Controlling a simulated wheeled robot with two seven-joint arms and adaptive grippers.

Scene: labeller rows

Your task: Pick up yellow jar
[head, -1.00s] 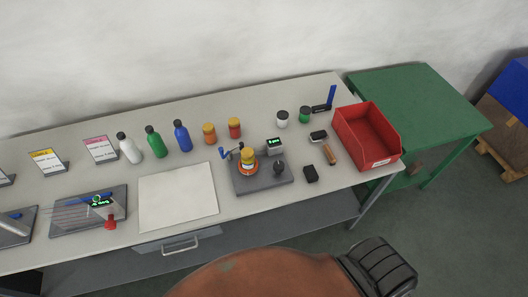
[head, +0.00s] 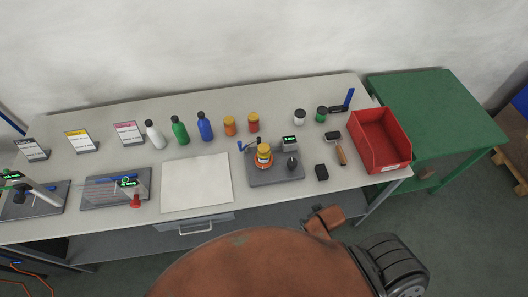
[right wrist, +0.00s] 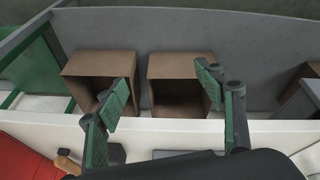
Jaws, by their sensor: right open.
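A jar with a yellow lid and an orange body (head: 264,155) stands upright on the grey plate of a labelling station (head: 283,175) in the head view. My right gripper (right wrist: 163,88) is open and empty in the right wrist view, above the table's edge. No jar shows between its fingers. My left gripper is not in view.
White, green (head: 179,130) and blue (head: 204,126) bottles stand left of the jars. A red bin (head: 407,155) sits at the table's right end, with a wooden-handled roller (head: 341,154) beside it. Brown open boxes (right wrist: 99,66) show beyond the table edge in the wrist view. A white sheet (head: 196,183) lies clear.

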